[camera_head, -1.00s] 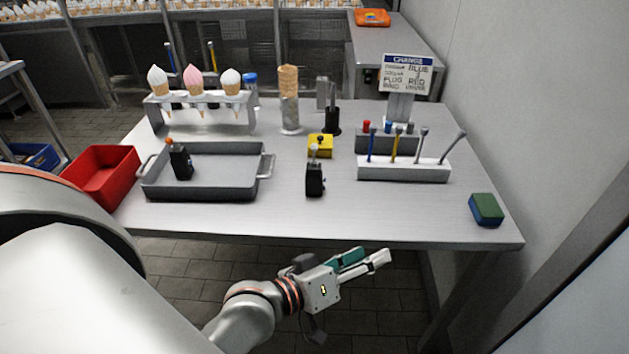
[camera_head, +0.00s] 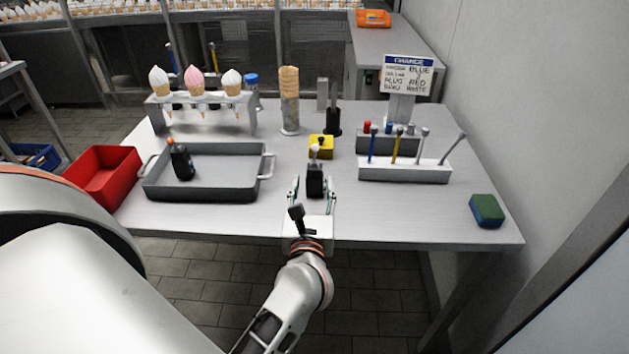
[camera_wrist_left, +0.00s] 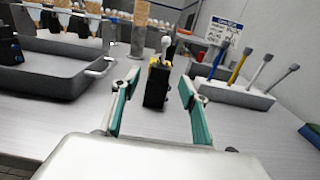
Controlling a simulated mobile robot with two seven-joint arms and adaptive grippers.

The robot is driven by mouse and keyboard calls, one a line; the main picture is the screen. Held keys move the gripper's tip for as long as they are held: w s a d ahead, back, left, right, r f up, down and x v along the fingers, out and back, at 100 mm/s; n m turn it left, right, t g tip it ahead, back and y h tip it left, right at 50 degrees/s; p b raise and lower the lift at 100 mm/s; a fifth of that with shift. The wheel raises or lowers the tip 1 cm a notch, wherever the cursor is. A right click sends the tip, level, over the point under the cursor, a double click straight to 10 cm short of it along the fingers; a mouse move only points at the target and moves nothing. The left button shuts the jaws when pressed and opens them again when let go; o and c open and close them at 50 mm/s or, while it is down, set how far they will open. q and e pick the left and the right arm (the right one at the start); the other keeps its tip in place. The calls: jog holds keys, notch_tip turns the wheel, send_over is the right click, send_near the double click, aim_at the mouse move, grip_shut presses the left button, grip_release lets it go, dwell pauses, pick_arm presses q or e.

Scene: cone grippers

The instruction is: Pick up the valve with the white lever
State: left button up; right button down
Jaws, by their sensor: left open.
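The valve with the white lever is a small black block (camera_head: 315,182) with a white-tipped lever, standing upright on the table near its front middle. In the left wrist view the valve (camera_wrist_left: 156,86) stands ahead, between and beyond the two fingers. My left gripper (camera_head: 314,190) is open, with a finger on each side of the valve in the head view. In the left wrist view the left gripper (camera_wrist_left: 155,100) shows teal inner pads, apart from the valve. My right gripper is not in view.
A grey tray (camera_head: 208,188) holding an orange-tipped black valve (camera_head: 182,162) is on the left. A yellow block (camera_head: 321,147) stands close behind the white-lever valve. A white rack (camera_head: 403,172) of levers and a green-blue sponge (camera_head: 487,210) are to the right.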

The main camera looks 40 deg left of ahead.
aim_at(314, 172)
pick_arm(q)
jog(key=x, duration=0.7)
jog(key=shift+d+r+p, duration=0.1)
jog(key=shift+p, duration=0.2)
grip_shut()
